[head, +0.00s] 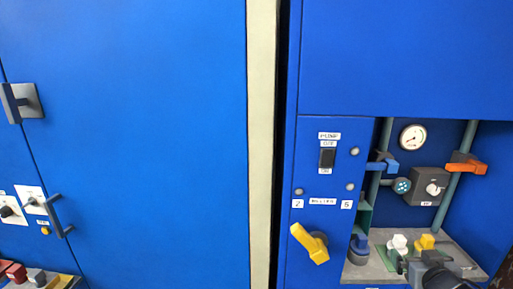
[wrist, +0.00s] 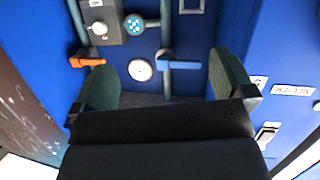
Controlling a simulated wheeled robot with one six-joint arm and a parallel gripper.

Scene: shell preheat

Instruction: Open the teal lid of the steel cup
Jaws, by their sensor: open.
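A small round fitting (head: 402,186) with a teal, light-dotted face sits beside the vertical pipe in the recess on the right. It also shows at the top of the wrist view (wrist: 134,25). I cannot make out a separate steel cup or tell whether this face is its lid. My gripper (head: 412,270) is low in the recess in the head view, dark and partly cut off by the frame's edge. In the wrist view my gripper (wrist: 165,82) has its two green-padded fingers wide apart with nothing between them. The fitting lies beyond the fingers, apart from them.
A blue valve handle (head: 384,161), an orange handle (head: 467,164), a gauge (head: 412,138) and a grey knob box (head: 428,186) surround the fitting. White (head: 397,243) and yellow (head: 425,242) parts stand on the ledge below. A yellow lever (head: 310,243) projects from the left panel.

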